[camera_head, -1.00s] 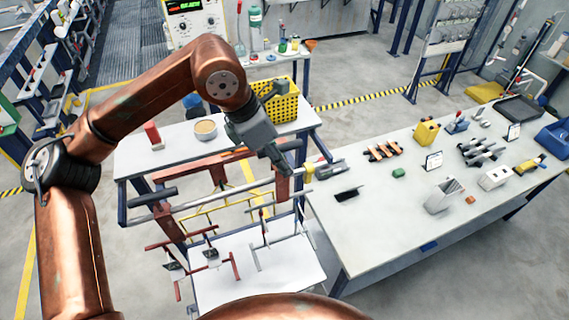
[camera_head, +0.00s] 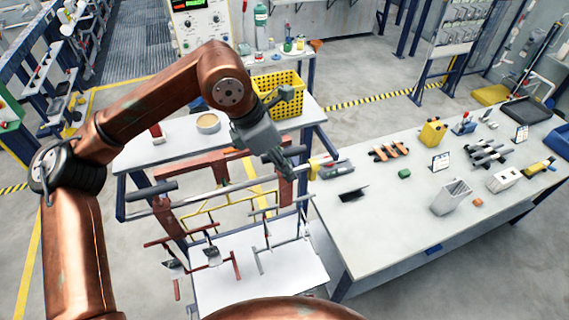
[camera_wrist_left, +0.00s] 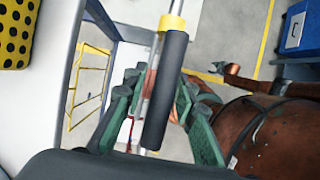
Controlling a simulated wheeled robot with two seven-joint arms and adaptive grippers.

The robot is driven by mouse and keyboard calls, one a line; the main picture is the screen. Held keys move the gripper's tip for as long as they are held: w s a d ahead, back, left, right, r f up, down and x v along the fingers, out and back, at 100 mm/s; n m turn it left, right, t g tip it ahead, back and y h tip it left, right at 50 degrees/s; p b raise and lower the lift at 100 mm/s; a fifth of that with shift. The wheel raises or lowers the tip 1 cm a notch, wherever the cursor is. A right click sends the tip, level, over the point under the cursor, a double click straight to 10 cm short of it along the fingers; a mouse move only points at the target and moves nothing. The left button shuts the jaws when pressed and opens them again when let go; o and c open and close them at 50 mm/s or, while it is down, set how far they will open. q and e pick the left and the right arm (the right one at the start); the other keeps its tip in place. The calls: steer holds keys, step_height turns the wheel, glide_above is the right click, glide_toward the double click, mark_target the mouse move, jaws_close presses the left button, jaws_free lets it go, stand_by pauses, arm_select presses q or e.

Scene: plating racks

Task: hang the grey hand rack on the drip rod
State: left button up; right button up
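My left gripper (camera_head: 283,170) is at the right end of the rod frame, beside the workbench's left edge. In the left wrist view its green fingers (camera_wrist_left: 160,98) stand apart on either side of a dark cylindrical bar (camera_wrist_left: 165,90) with a yellow collar (camera_wrist_left: 172,23) and a thin metal rod beyond it; gaps show beside the bar. A grey hand rack (camera_head: 268,240) with thin bars appears below the gripper, over a white tray (camera_head: 245,285). A long rod (camera_head: 205,197), likely the drip rod, crosses the frame to the left. My right gripper is out of view.
Red racks (camera_head: 238,265) hang left of the grey one.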

arm_select(q)
steer(key=o, duration=0.5)
steer(key=v, duration=1.2)
